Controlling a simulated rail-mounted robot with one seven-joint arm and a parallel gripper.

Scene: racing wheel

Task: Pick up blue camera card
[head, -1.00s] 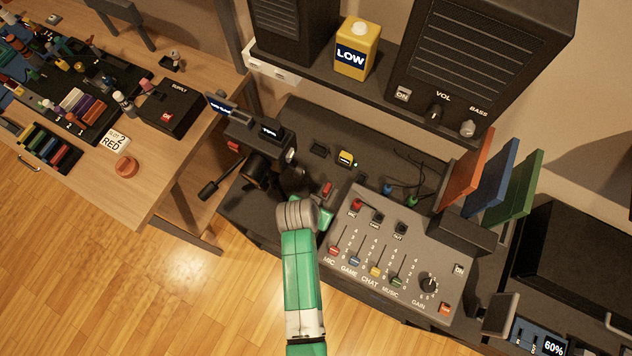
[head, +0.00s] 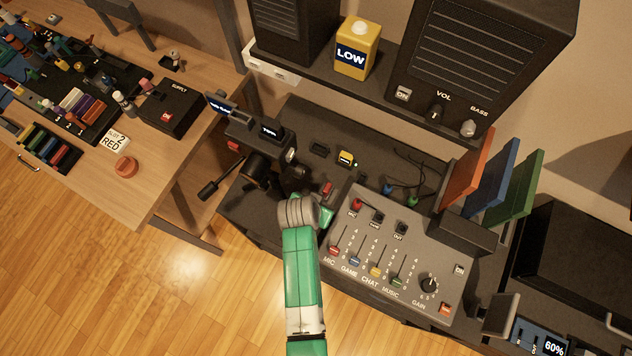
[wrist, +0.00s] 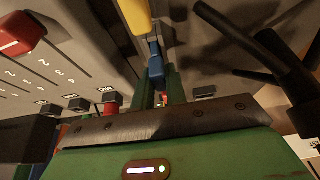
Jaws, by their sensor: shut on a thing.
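The blue camera card (wrist: 155,66) shows in the wrist view as a small blue block between the green fingers of my gripper (wrist: 158,88). My gripper is shut on it. In the head view my gripper (head: 326,215) is low at the left edge of the mixer, and the blue card is hidden there by the gripper and wrist. A red block (head: 327,188) lies just beyond the gripper on the dark desk. A yellow piece (wrist: 135,14) is close above the blue card in the wrist view.
The grey mixer (head: 345,222) with knobs and faders is right of my gripper. A black camera on a stand (head: 262,135) is at its left. Cables and plugs (head: 400,190) lie behind. Speakers and a yellow LOW bottle (head: 357,48) stand on the shelf above.

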